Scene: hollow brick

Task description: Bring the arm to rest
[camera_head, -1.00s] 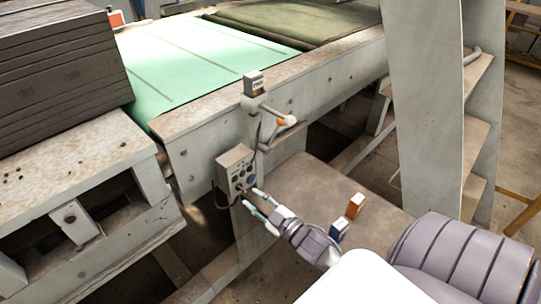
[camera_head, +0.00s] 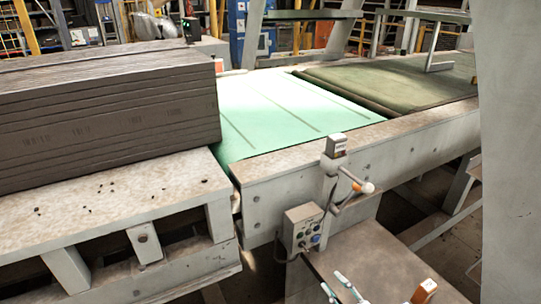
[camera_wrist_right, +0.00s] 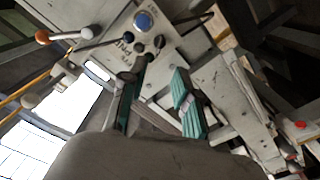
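My right gripper (camera_head: 338,282) shows at the bottom edge of the head view, with its two green-tipped fingers apart and nothing between them. Most of the right arm is below the picture. In the right wrist view the gripper (camera_wrist_right: 157,100) is also open and empty, its fingers pointing toward the grey control box (camera_wrist_right: 165,40) with a blue button and dark buttons. In the head view this control box (camera_head: 303,231) is on the machine's side, above and left of the fingertips, and the gripper looks apart from it. My left gripper is in neither view.
A stack of dark sheets (camera_head: 105,105) lies on the pale frame at left. A green conveyor belt (camera_head: 290,108) runs behind. A lever with an orange-and-white end (camera_head: 362,187) juts above the box. An orange block (camera_head: 424,291) is at bottom right. A grey post (camera_head: 512,150) stands at right.

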